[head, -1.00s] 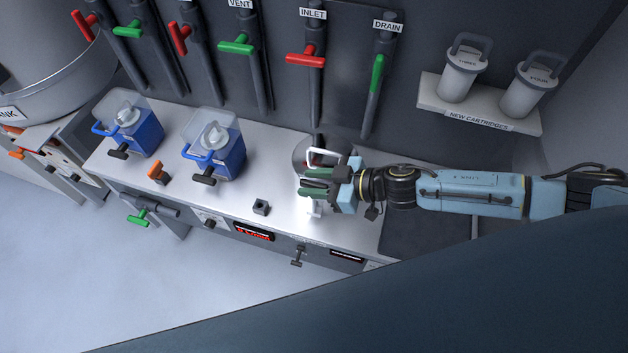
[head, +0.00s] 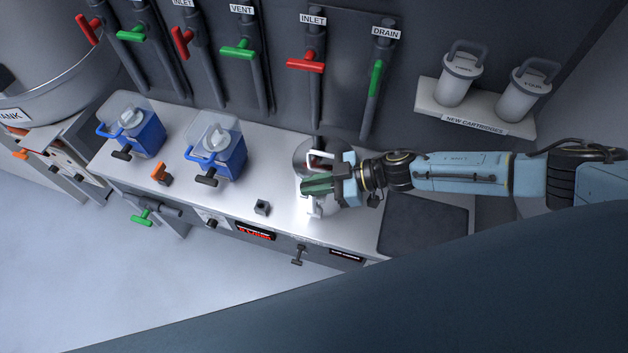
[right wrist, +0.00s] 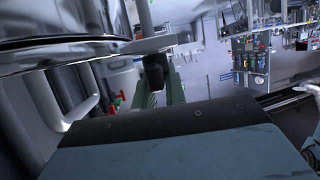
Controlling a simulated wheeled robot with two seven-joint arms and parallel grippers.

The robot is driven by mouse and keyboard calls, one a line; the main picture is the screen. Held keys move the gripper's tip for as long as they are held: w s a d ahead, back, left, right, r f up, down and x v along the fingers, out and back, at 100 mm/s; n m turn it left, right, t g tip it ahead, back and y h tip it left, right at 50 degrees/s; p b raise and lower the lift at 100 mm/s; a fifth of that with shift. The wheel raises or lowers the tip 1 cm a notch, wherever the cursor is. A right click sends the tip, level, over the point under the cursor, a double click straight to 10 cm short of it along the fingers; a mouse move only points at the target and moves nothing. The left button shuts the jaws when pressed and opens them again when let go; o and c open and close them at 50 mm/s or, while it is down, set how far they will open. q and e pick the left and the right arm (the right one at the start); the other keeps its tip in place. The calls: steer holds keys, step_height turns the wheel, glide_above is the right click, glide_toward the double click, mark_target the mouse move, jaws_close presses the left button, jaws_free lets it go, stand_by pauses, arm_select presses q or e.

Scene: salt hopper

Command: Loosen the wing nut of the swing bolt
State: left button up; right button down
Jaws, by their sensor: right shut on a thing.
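My right gripper (head: 318,185) is over a round polished metal vessel (head: 307,157) on the counter, and hides much of it. White handle-like parts of the vessel show on either side of the fingers. In the right wrist view the vessel's shiny flange (right wrist: 60,52) fills the upper left. A bolt shank (right wrist: 145,14) meets its edge, with a dark nut-like piece (right wrist: 155,70) below. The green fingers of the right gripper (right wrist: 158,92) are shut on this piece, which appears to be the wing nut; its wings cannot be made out. My left gripper is out of view.
Two blue containers (head: 228,160) and a small dark block (head: 262,207) stand left on the counter. Pipes with red and green handles (head: 306,63) line the wall behind. A cartridge shelf (head: 475,122) is at upper right. A dark mat (head: 425,228) lies right of the vessel.

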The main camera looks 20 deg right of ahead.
steer(key=c, duration=1.4)
jaws_free()
steer(key=shift+c, duration=0.2)
steer(key=shift+d, duration=0.1)
steer(key=v, duration=1.3)
steer(key=shift+s, duration=0.1)
